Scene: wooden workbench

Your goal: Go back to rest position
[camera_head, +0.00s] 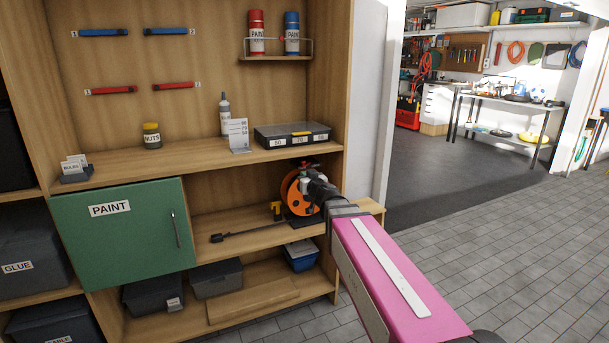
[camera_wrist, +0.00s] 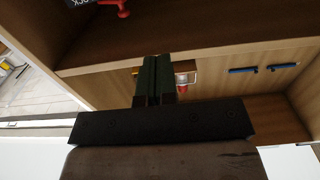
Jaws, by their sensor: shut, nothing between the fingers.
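My gripper (camera_head: 308,170) is at the end of my pink arm, in front of the shelf unit's right side, near the height of the middle shelf. In the head view it partly covers an orange reel (camera_head: 290,190) in the lower compartment. In the wrist view the two dark fingers of my gripper (camera_wrist: 154,60) lie side by side, closed, with nothing held. Whether the fingertips touch anything cannot be told from these views.
The middle shelf (camera_head: 205,160) holds a grey organizer case (camera_head: 292,136), a white sign (camera_head: 238,135), a bottle (camera_head: 225,115) and a nuts jar (camera_head: 152,136). A green PAINT door (camera_head: 130,245) is at left. Open tiled floor (camera_head: 510,240) lies to the right.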

